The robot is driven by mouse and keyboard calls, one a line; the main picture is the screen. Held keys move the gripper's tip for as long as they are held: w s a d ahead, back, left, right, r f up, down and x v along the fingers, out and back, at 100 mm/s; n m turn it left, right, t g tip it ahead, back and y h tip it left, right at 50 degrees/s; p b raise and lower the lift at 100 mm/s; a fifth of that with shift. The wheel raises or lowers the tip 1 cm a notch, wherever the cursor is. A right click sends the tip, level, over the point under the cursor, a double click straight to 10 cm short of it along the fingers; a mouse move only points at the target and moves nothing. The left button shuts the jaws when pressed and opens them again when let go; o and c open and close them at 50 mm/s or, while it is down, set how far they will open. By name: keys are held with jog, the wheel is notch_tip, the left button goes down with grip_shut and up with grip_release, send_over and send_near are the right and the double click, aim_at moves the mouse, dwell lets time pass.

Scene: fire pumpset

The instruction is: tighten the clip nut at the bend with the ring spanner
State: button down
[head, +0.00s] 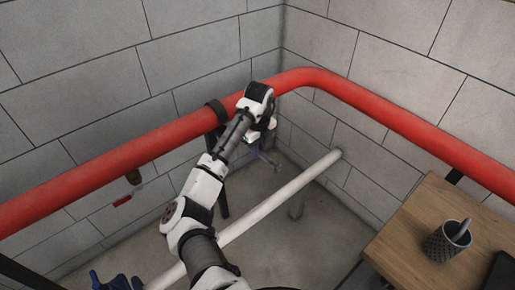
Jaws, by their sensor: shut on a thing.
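The red pipe (120,155) runs along the left wall, bends at the corner and follows the right wall. A black clip (215,111) sits around it left of the bend, above a dark post. Its nut cannot be made out. My arm reaches up to the pipe, and my gripper (256,147) is just right of the clip, below the pipe, partly hidden by my wrist. It is shut on a thin grey-blue thing (269,161), seemingly the ring spanner, mostly hidden. Whether the spanner touches the nut cannot be told.
A white pipe (290,188) crosses low beneath my arm. A brass fitting with a red lever (122,200) hangs under the red pipe at left. A wooden table (405,240) at right holds a mesh cup (438,246). Something blue (108,281) shows at bottom left.

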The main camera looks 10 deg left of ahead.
jog(key=shift+r, duration=0.15)
jog(key=shift+r+p, duration=1.55)
jog(key=shift+r, duration=0.9)
